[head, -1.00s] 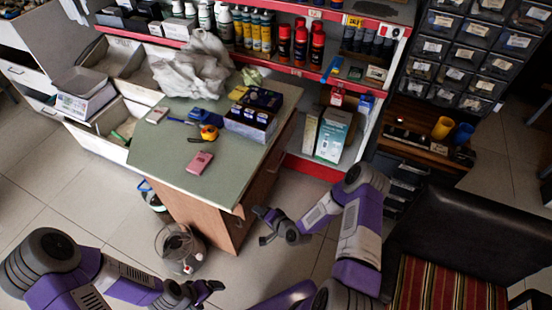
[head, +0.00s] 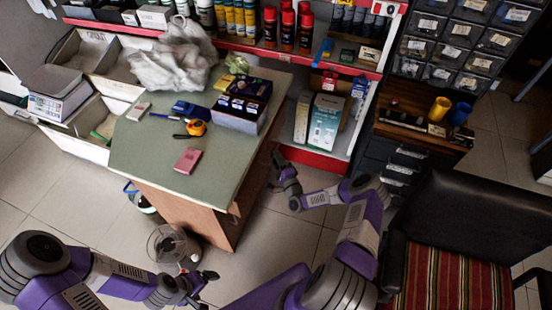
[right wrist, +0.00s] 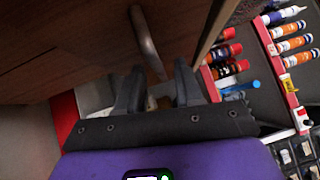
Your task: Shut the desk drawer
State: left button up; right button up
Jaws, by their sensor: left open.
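The desk (head: 207,150) has a green top and brown wooden sides. Its drawer side faces right and is mostly hidden from the head view. In the right wrist view, a brown wooden front (right wrist: 70,45) fills the upper left, with a curved metal handle (right wrist: 147,42) on it. How far the drawer stands out cannot be told. My right gripper (head: 284,172) is low beside the desk's right side. In the right wrist view its fingers (right wrist: 158,80) are apart, close to the handle's lower end; contact is unclear. My left gripper (head: 203,284) is open and empty near the floor, in front of the desk.
A wire bin (head: 167,244) stands by the desk's front. A black chair with a striped seat (head: 450,285) is at the right. Red-edged shelves (head: 318,163) stand behind the desk. Small items, including a pink box (head: 188,160), lie on the desktop.

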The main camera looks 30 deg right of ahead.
jog(key=shift+w, duration=0.3)
grip_shut()
